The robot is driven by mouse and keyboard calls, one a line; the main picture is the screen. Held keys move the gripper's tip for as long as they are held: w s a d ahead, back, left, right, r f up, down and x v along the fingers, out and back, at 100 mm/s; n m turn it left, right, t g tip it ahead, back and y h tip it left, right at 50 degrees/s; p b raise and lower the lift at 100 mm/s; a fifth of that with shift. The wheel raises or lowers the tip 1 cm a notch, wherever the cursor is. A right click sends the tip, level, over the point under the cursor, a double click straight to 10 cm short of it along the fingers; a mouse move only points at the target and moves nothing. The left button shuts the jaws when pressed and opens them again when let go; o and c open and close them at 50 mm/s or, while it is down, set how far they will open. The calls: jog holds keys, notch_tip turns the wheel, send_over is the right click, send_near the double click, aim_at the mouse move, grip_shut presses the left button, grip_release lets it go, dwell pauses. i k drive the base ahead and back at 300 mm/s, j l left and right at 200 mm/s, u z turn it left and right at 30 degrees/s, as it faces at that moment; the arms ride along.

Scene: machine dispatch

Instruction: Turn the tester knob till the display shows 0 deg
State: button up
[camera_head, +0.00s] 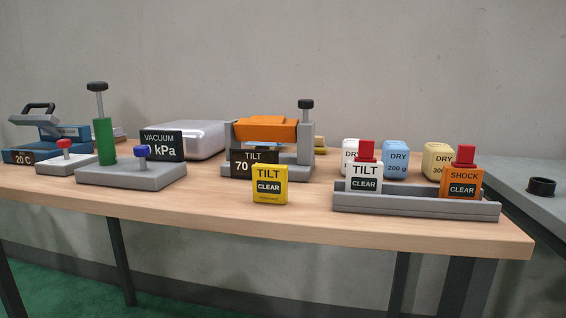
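The tilt tester (226,167) stands mid-table, a grey frame carrying an orange block (265,130) between two uprights. Its dark display (254,163) reads "TILT" and 70; any unit after the number cannot be made out. A black knob (306,104) stands on a short stem at the top of the right upright. The orange block looks slightly tilted. My gripper is not in view.
A yellow TILT CLEAR box (270,184) stands in front of the tester. Right is a grey rail (415,205) with white TILT and orange SHOCK boxes; DRY containers (396,160) stand behind. Left are a vacuum chamber (190,139) and a green-cylinder pump (104,141).

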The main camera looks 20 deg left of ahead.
aim_at(303, 104)
jog(key=j+u, duration=0.25)
jog(key=i+j+u, duration=0.25)
jog(key=j, duration=0.2)
jog(key=j+u, duration=0.2)
jog(key=j, duration=0.15)
